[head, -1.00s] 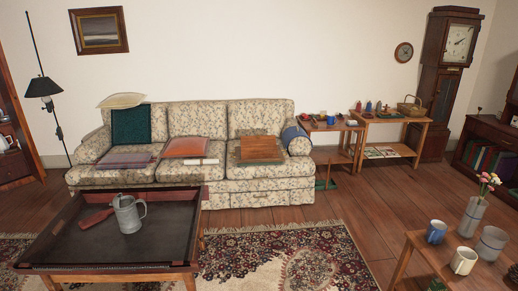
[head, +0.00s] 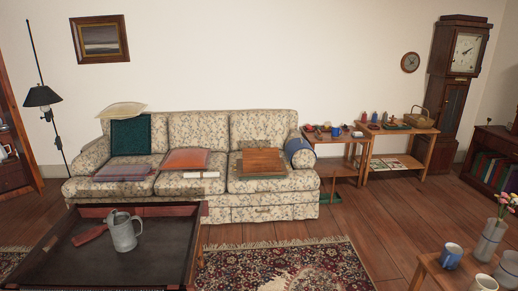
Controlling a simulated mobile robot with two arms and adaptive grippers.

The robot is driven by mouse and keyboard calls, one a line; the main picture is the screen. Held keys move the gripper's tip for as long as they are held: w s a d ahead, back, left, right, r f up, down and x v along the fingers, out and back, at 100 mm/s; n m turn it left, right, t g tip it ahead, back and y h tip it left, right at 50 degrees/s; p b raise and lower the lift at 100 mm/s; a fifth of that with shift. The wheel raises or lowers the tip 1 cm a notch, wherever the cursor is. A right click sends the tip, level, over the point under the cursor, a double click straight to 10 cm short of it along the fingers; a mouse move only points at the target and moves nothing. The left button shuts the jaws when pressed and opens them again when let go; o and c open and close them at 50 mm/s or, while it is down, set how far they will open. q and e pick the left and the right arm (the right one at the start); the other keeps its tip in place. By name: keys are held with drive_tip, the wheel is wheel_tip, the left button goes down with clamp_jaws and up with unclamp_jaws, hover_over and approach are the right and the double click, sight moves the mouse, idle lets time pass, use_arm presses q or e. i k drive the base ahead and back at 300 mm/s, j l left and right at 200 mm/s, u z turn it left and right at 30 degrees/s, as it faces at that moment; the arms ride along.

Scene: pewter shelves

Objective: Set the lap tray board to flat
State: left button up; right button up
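A brown wooden board (head: 262,161), which looks like the lap tray board, is on the right seat of the floral sofa (head: 222,186). Its top looks slightly tilted, but its exact angle is too small to tell. A paler edge shows beneath it. Neither of my grippers is in view.
A dark tray-topped table (head: 110,262) with a grey metal jug (head: 124,234) stands at the front left. A small table (head: 440,272) with mugs is at the front right. A patterned rug (head: 290,262) lies between them. Bare wooden floor shows right of the sofa.

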sight(260, 160)
drive_tip(key=i+z, duration=0.15)
drive_tip(key=i, duration=1.7)
